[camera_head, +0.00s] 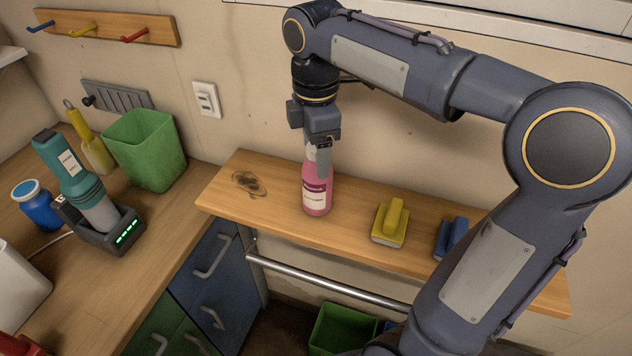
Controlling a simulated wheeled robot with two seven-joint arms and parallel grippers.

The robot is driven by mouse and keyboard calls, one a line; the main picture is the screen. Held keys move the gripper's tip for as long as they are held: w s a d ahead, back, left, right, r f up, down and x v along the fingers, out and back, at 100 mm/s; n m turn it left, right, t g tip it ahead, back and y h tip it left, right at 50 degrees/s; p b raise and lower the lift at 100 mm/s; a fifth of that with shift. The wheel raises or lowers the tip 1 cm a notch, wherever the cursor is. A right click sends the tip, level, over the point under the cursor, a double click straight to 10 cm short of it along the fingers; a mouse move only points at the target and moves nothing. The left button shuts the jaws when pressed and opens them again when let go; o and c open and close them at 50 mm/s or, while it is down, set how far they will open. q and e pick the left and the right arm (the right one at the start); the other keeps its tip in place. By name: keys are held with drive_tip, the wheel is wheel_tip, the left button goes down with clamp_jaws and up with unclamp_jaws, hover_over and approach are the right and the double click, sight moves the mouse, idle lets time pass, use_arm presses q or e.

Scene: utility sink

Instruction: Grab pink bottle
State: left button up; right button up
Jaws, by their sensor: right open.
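The pink bottle (316,195) stands upright on the wooden shelf against the wall, with a white label on its front. My right gripper (319,158) points down over the bottle's top from above, with its fingers at the height of the bottle's neck. The gripper is open. One finger covers part of the bottle's upper end, so I cannot tell whether the fingers touch it. My left gripper is not in view.
A yellow brush (389,223) and a blue brush (450,238) sit right of the bottle on the shelf (240,188). A metal rail (320,284) runs below its front. The left counter holds a green bin (145,150) and a teal device in a charger (105,232).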

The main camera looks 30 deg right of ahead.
drive_tip(key=shift+f, duration=0.45)
drive_tip(key=shift+c, duration=0.2)
drive_tip(key=c, duration=1.3)
drive_tip(key=shift+r, duration=0.2)
